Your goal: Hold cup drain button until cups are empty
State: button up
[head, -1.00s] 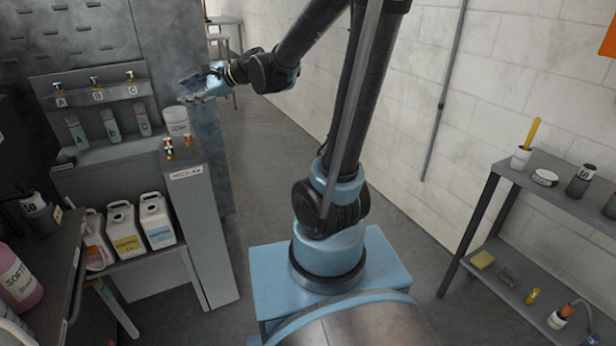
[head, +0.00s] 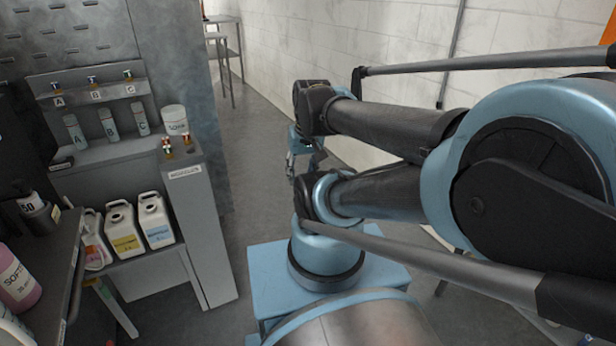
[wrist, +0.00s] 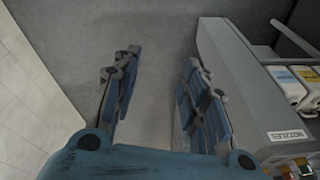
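My gripper (head: 290,166) hangs over the floor to the right of the nozzle cabinet, partly covered by my arm in the head view. In the wrist view my gripper (wrist: 158,85) has its two blue fingers wide apart with only grey floor between them. It is empty and touches nothing that I can see. I cannot make out a cup drain button or any drain cups in either view.
A grey cabinet labelled NOZZLES (head: 206,225) stands left of my gripper and also shows in the wrist view (wrist: 243,85). Bottles marked A, B and C (head: 108,125) stand on a shelf. White jugs (head: 155,220) sit lower. Bare floor (head: 255,135) lies behind the cabinet.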

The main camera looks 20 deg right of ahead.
aim_at(60, 159)
jog(key=u, duration=1.6)
